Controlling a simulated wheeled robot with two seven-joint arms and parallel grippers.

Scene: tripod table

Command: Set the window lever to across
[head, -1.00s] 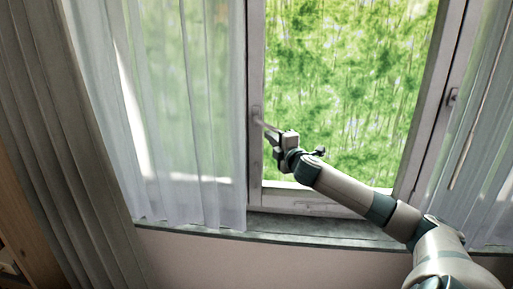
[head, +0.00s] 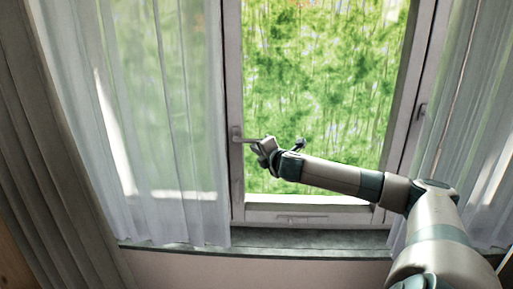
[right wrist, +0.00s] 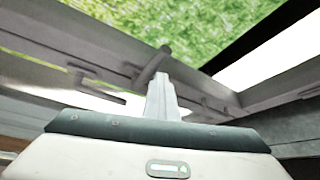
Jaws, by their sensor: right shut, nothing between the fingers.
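The window lever (head: 250,140) is a grey handle on the left upright of the window frame. It points right from its mount, close to level, so it lies roughly across the upright. My right gripper (head: 264,146) is shut and empty at the lever's free end, seeming to touch it or nearly so. In the right wrist view the shut fingers (right wrist: 161,92) reach up to a grey handle (right wrist: 152,66) that looks like the lever. Whether they touch is hard to tell. My left gripper is not in view.
Sheer curtains (head: 150,130) hang left of the lever and at the right side (head: 465,150). A second handle (head: 421,110) is on the right frame. The sill (head: 300,243) runs below. The glass (head: 320,90) right of the lever shows greenery.

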